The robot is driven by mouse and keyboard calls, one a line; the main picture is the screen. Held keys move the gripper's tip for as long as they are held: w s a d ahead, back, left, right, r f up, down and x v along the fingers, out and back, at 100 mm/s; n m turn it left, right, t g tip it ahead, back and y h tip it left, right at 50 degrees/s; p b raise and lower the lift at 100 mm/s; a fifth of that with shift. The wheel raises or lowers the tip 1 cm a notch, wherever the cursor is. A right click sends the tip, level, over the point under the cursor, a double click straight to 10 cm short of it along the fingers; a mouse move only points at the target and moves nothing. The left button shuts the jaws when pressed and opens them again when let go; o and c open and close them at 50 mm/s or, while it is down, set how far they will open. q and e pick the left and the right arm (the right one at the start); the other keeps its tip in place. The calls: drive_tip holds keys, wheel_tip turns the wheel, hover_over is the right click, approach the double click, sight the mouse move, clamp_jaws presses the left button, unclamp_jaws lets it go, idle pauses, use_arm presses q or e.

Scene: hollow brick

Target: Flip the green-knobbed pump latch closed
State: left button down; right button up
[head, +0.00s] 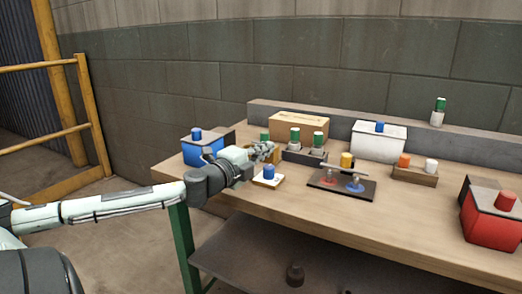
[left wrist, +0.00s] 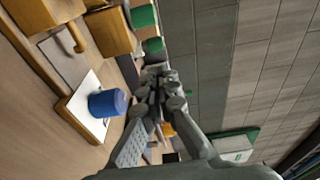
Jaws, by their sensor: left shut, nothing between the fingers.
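My left gripper (head: 266,152) is shut and empty, above the table's left part, just behind the blue knob (head: 269,171) on its small white plate. In the left wrist view the fingers (left wrist: 160,88) are together, beside that blue knob (left wrist: 108,102). A green knob or cap (head: 264,136) shows just behind the gripper, its lower part hidden. Two green-capped white bottles (head: 318,139) stand in a dark rack (head: 303,158) right of the gripper. Green caps (left wrist: 143,16) also show in the left wrist view. I cannot tell which green part belongs to the pump latch. My right gripper is not in view.
A blue box (head: 203,150) stands left of the gripper and a cardboard box (head: 300,127) behind. A dark board (head: 341,187) with red and blue parts and a metal bar lies to the right. The table's front strip (head: 310,217) is clear.

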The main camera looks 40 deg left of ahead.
use_arm(q)
drive_tip(key=shift+s, duration=1)
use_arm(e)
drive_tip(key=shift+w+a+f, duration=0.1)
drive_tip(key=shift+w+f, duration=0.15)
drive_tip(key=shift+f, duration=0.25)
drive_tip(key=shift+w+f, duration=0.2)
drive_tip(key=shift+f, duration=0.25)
